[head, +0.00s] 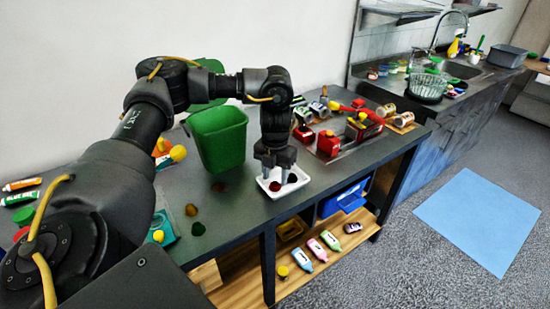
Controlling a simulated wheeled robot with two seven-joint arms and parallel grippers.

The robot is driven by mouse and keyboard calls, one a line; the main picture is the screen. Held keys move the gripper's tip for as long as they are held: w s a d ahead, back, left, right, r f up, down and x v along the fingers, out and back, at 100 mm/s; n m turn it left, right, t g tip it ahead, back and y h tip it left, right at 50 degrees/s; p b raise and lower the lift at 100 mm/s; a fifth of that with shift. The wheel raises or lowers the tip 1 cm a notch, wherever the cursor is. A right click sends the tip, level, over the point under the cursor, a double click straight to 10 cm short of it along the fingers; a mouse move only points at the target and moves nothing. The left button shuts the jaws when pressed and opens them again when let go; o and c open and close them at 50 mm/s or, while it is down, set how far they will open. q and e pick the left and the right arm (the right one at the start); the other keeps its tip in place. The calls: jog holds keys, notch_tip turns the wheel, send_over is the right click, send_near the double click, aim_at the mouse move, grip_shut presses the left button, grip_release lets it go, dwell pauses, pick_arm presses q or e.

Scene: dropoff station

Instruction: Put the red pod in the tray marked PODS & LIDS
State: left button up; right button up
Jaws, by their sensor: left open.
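A small dark red pod (275,186) lies in a white tray (299,179) near the table's front edge. My left gripper (276,174) is open, pointing down over the tray, with its fingertips close above the pod; I cannot tell whether they touch it. The gripper hides the back of the tray, and no marking on the tray can be read. Another small dark reddish piece (220,187) lies on the table to the left. My right gripper is not in view.
A green bin (220,140) stands just left of the gripper. Small brown (191,209) and green (198,229) pieces lie front left. Red boxes (328,143) and jars crowd the table's right side. Bottles (316,249) and a blue crate (345,198) sit on the lower shelf.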

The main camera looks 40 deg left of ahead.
aim_at(275, 186)
pick_arm(q)
notch_tip(275, 186, up, 10)
jog(key=p, duration=0.1)
jog(key=shift+r, duration=0.15)
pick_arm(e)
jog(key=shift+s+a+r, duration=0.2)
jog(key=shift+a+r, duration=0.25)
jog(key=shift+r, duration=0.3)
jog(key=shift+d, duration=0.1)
